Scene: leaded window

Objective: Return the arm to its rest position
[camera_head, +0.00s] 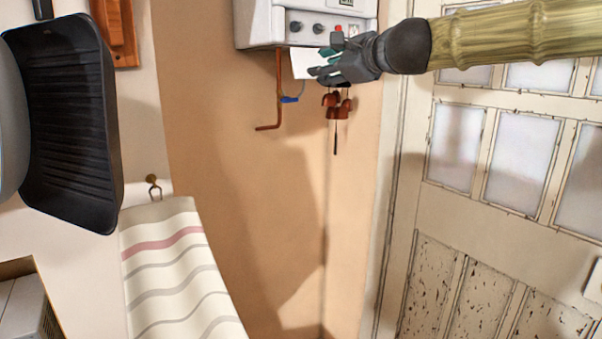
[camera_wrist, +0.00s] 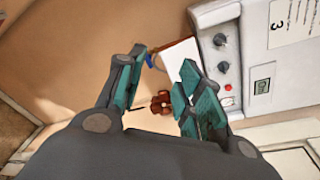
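My gripper (camera_head: 335,68) is at the upper middle of the head view, at the end of my arm, which comes in from the right. It is just below and in front of the white wall boiler (camera_head: 300,22). In the wrist view my gripper (camera_wrist: 158,95) has its two teal-padded fingers apart, with a clear gap between them. Nothing is held in the gap. The boiler's panel with knobs, a red button and a small display (camera_wrist: 262,85) is to the right of the fingers.
A copper pipe (camera_head: 279,90) with a blue-handled valve and red-brown fittings (camera_head: 338,104) hang below the boiler. A black grill pan (camera_head: 70,120) and a striped towel (camera_head: 175,265) hang at left. A paned door (camera_head: 490,200) stands at right.

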